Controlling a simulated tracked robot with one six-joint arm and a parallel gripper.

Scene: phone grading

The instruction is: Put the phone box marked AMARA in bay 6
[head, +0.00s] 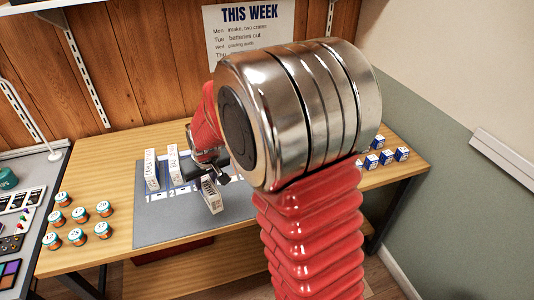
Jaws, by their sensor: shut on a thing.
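My gripper (222,178) is shut on a white phone box (211,196), held tilted above the front part of the grey mat (165,235). The dark lettering on the box's side looks like AMARA, but it is small. The mat has a row of numbered bays; the low numbers show at its left end. Two other white phone boxes, a left one (151,170) and a right one (174,164), stand upright at that end. My arm hides the right part of the mat, so bay 6 cannot be seen.
Several small jars (79,214) stand on the wooden table (120,158) left of the mat. Several small blue-and-white boxes (386,157) stand at its right end. A grey side table (42,170) with phones and trays is at far left. The mat's front left is clear.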

